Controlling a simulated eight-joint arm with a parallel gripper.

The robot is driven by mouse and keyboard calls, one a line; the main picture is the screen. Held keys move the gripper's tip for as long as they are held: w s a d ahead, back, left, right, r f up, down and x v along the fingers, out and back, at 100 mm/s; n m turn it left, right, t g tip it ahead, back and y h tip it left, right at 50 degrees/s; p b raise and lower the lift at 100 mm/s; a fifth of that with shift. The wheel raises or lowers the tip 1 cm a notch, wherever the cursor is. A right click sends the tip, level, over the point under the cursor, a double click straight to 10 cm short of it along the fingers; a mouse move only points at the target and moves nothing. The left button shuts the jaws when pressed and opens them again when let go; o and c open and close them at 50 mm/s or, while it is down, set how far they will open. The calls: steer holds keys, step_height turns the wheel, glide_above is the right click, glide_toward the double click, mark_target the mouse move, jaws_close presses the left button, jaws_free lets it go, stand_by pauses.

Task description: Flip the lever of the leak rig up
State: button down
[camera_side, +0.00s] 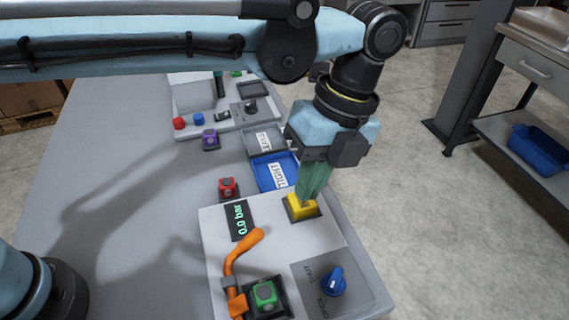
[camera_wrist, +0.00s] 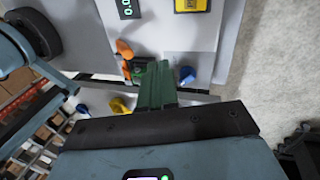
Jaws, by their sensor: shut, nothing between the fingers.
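The leak rig is a light panel (camera_side: 222,218) at the front right of the table. Its orange lever (camera_side: 241,250) starts beside a green block (camera_side: 265,293) and its grip end points toward the display; how high it stands is hard to tell. The lever also shows in the wrist view (camera_wrist: 124,49), left of my fingers. My gripper (camera_side: 307,202) is shut and empty, fingers downward. In the side view its tips overlap the yellow button (camera_side: 298,211), but the wrist view shows that button (camera_wrist: 192,5) apart from the fingers (camera_wrist: 156,64). The tips seem to be above the panel.
The display (camera_side: 240,220) reads 0.0 bar. A blue knob (camera_side: 334,281) marked SHUT and OPEN sits to the right of the green block. A red block (camera_side: 228,188) stands behind the panel. A blue tray (camera_side: 266,178) labelled TIGHT lies farther back. The table's left side is clear.

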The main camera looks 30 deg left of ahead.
mark_target(261, 231)
steer(key=s+f, duration=0.1)
steer(key=s+a+f, duration=0.1)
steer(key=f, duration=0.1)
steer(key=s+a+f, duration=0.1)
steer(key=shift+s+a+f, duration=0.1)
steer(key=shift+a+f, duration=0.15)
steer(key=shift+f, duration=0.1)
steer(key=shift+s+a+f, duration=0.15)
steer(key=shift+s+a, duration=0.2)
steer(key=shift+s, duration=0.1)
steer(key=shift+s+a+r+t+h, duration=0.35)
steer(key=shift+s+a+t+h, duration=0.35)
steer(key=shift+t+h, duration=0.35)
steer(key=shift+s, duration=0.1)
